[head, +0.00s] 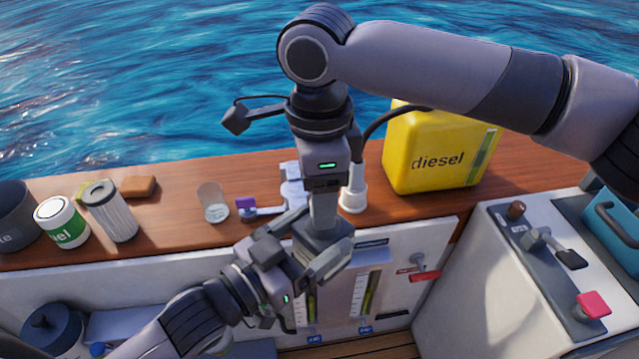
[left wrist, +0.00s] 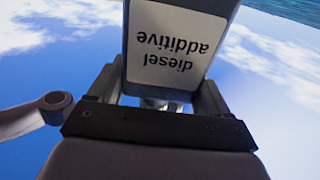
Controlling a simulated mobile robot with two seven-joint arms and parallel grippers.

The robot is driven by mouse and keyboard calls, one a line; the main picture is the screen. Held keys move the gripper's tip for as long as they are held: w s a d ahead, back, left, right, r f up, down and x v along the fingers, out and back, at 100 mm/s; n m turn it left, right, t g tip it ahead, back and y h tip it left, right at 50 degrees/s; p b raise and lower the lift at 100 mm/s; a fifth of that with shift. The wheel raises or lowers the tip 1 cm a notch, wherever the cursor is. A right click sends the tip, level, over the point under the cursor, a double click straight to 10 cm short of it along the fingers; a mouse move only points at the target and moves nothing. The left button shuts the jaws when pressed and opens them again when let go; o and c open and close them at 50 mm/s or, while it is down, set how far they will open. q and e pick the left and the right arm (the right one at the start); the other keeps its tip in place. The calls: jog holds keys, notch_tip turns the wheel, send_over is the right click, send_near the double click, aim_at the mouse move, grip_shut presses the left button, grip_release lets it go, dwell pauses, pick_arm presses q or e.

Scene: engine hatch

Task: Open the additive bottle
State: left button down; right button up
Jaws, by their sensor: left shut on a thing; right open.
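The additive bottle (left wrist: 177,40) is grey with a white label reading "diesel additive", upside down in the left wrist view. It stands between the two fingers of my left gripper (left wrist: 152,112), which is shut on it. In the head view my left gripper (head: 318,240) comes from the lower left, in front of the wooden ledge. My right gripper (head: 323,212) points straight down from above, directly over the left one, and is open. The two grippers overlap there and largely hide the bottle. The cap is hidden, so I cannot tell whether the right fingers touch it.
On the wooden ledge (head: 440,210) stand a yellow diesel can (head: 428,150), a white filter (head: 110,210), a white-green tin (head: 62,222), a clear cup (head: 213,203) and a brown block (head: 139,187). A control console (head: 500,270) with levers stands right. Water lies beyond.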

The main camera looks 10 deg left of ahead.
grip_shut()
jog(key=n, duration=1.2)
jog(key=shift+s+d+r+n, duration=0.1)
jog(key=shift+n, duration=0.2)
jog(key=n, duration=0.7)
jog(key=shift+d+n, duration=0.1)
jog(key=shift+n, duration=0.3)
jog(key=n, duration=0.4)
jog(key=shift+n, duration=0.3)
jog(key=n, duration=0.3)
jog(key=shift+d, duration=0.1)
jog(key=n, duration=0.7)
jog(key=shift+r+n, duration=0.1)
jog(key=shift+n, duration=0.2)
jog(key=n, duration=0.6)
jog(key=shift+w, duration=0.25)
jog(key=n, duration=0.6)
jog(key=shift+w, duration=0.1)
jog(key=n, duration=0.6)
jog(key=shift+n, duration=0.3)
